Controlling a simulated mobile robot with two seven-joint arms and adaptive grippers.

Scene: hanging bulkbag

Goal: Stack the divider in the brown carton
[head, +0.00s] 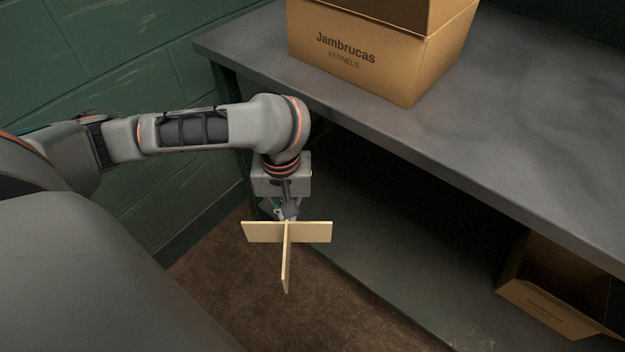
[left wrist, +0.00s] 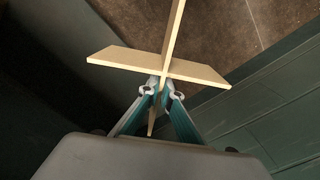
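The divider (head: 315,232) is a pale cross of two thin interlocking panels. It hangs over the floor in front of the workbench, below my left wrist. My left gripper (head: 287,213) is shut on one panel of it; in the left wrist view both teal fingers (left wrist: 162,92) close on the divider (left wrist: 195,72) near its crossing. The brown carton (head: 365,50), marked "Jambrucas Kernels", stands on the bench top, above and right of the gripper. Its inside is not visible. My right gripper is not in view.
The grey workbench top (head: 480,130) is clear right of the carton; its front edge lies between the divider and carton. Another brown box (head: 545,300) sits on the lower shelf (head: 400,285). A green block wall (head: 110,50) stands at left.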

